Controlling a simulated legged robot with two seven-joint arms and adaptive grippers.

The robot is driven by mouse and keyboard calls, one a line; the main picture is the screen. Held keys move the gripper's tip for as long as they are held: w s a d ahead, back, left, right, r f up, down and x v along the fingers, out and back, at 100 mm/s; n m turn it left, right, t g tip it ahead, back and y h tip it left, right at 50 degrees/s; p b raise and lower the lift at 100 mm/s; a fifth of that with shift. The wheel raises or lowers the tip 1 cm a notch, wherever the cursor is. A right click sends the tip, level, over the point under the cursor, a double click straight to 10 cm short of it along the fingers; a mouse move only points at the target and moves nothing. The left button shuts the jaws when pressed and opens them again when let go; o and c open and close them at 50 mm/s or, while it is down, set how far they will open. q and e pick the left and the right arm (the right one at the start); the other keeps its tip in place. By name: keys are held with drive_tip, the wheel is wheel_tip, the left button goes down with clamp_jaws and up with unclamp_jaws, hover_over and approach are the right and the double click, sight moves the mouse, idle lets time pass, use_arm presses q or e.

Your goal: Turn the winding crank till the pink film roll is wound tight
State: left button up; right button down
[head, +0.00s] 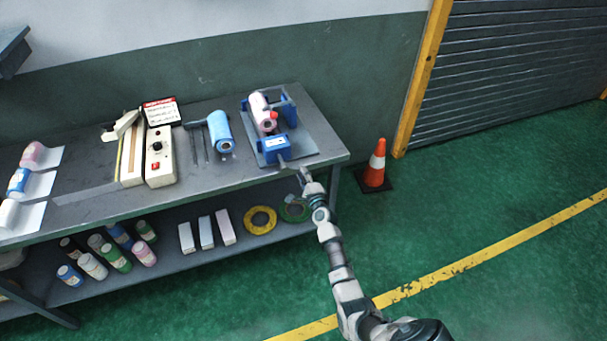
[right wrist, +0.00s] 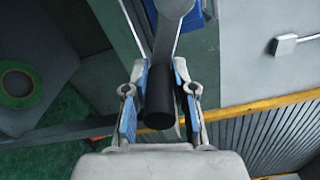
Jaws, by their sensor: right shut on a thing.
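The winder (head: 275,150) has a blue frame and stands on a grey plate at the right end of the bench. A pale pinkish roll with a red-pink end (head: 260,108) sits in it. My right gripper (head: 293,167) is at the winder's front side. In the right wrist view its two blue-padded fingers (right wrist: 158,80) are shut on the black crank handle (right wrist: 159,100), which joins a grey crank arm (right wrist: 165,35). How tight the film is wound cannot be told. My left gripper is not in view.
A blue roll (head: 220,132), a beige sealer box (head: 160,158) and several rolls with film sheets stand along the bench (head: 235,170). An orange cone (head: 376,165) stands right of the bench; the green floor beyond is clear.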

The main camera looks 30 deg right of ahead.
drive_tip(key=shift+a+f+m, duration=0.2)
drive_tip(key=shift+f+m, duration=0.1)
drive_tip(key=shift+f, duration=0.4)
drive_tip(key=c, duration=1.1)
unclamp_jaws()
drive_tip(key=shift+o, duration=0.6)
drive_tip(key=shift+d+r, duration=0.1)
drive_tip(key=shift+r, duration=0.1)
drive_tip(key=v, duration=1.2)
drive_tip(key=shift+f, duration=0.15)
